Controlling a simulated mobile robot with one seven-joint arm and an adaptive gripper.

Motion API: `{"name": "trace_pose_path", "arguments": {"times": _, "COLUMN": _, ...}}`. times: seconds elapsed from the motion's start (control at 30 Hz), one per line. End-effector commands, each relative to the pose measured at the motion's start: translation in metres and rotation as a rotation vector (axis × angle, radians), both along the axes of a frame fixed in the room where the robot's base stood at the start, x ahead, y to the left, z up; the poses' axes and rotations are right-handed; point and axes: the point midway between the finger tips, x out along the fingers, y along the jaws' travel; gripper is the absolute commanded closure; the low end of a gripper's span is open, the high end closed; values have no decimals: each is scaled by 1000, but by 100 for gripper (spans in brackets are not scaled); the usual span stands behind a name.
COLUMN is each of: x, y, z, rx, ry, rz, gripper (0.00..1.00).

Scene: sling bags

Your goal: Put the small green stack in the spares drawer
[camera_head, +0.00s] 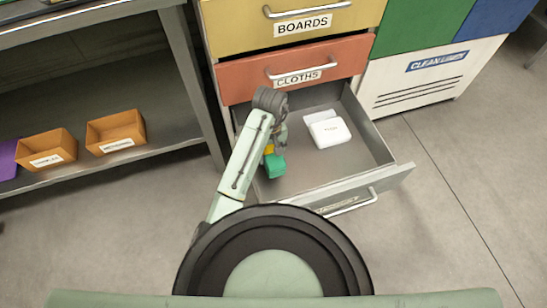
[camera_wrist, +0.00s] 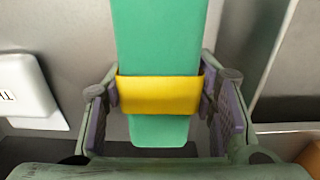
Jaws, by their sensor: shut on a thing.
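The green stack (camera_head: 274,167) has a yellow band around it. My gripper (camera_head: 273,140) is over the left part of an open bottom drawer (camera_head: 310,178), with the stack below it. In the wrist view my gripper (camera_wrist: 165,105) is shut on the green stack (camera_wrist: 158,45), its two pads at either side of the yellow band. I cannot tell if the stack touches the drawer floor. The label on the front of the open drawer is too slanted to read. A white box (camera_head: 328,130) lies at the drawer's back; it also shows in the wrist view (camera_wrist: 25,85).
Above are shut drawers marked CLOTHS (camera_head: 295,68) and BOARDS (camera_head: 300,25). At left a metal shelf (camera_head: 110,170) holds two orange bins (camera_head: 115,132). A white cabinet marked CLEAN (camera_head: 430,75) stands at right.

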Motion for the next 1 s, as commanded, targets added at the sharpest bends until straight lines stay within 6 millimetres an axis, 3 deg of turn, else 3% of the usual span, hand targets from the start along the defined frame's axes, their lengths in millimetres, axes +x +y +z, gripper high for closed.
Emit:
{"name": "trace_pose_path", "arguments": {"times": 0.3, "x": 0, "y": 1, "z": -36, "rx": 2, "ry": -2, "rz": 1, "gripper": 87}}
{"name": "trace_pose_path", "arguments": {"times": 0.67, "x": 0, "y": 0, "z": -41, "rx": 1, "ry": -2, "rz": 0, "gripper": 87}}
{"name": "trace_pose_path", "arguments": {"times": 0.7, "x": 0, "y": 0, "z": -40, "rx": 2, "ry": -3, "rz": 0, "gripper": 47}}
{"name": "trace_pose_path", "arguments": {"times": 1.0, "x": 0, "y": 0, "z": -40, "rx": 1, "ry": -2, "rz": -1, "gripper": 29}}
